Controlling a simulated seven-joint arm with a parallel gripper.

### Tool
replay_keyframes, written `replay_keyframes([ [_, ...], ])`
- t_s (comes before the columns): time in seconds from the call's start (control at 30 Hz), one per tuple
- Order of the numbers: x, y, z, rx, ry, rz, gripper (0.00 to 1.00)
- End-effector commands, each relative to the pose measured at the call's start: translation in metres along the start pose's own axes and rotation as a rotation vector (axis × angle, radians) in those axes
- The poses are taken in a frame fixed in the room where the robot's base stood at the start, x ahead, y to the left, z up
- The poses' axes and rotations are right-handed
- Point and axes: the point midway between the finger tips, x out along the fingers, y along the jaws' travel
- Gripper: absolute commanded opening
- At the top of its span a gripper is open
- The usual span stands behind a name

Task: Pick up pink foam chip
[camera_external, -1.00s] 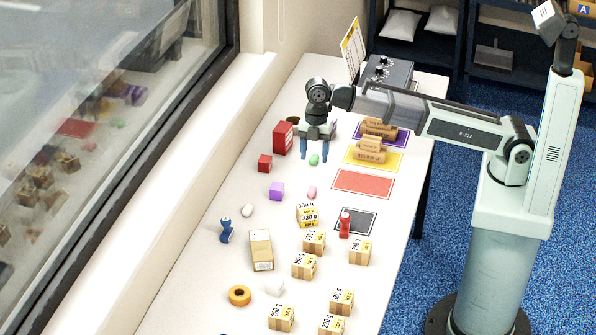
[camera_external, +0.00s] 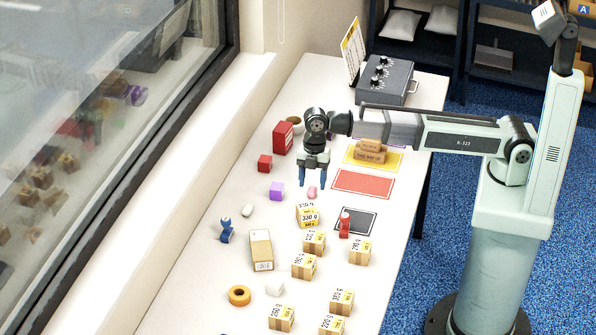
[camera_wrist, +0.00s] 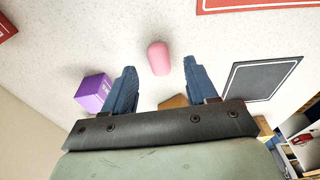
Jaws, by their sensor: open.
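The pink foam chip (camera_external: 311,192) lies on the white table, just below my gripper in the external view. In the wrist view the pink foam chip (camera_wrist: 158,58) shows ahead of my gripper, between the lines of its two blue fingers. My gripper (camera_external: 312,184) is open and empty, pointing down above the table. In the wrist view my gripper (camera_wrist: 158,82) has its fingers well apart, with nothing between the tips.
A purple cube (camera_external: 277,191) stands left of the chip. Labelled boxes, including a 330 g box (camera_external: 308,216), stand in front. A red mat (camera_external: 363,184) and a dark mat (camera_external: 355,221) lie to the right. A red cube (camera_external: 265,163) is further back.

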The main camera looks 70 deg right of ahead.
Motion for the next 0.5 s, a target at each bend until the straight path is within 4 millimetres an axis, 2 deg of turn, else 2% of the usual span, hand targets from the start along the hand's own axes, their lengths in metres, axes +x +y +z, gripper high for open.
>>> replay_keyframes([
  [0.17,0.017,0.000,0.000,0.000,0.000,0.000,0.57],
  [0.4,0.019,0.000,0.000,0.000,0.000,0.001,0.57],
  [0.5,0.019,0.000,0.000,0.000,0.000,0.001,0.49],
])
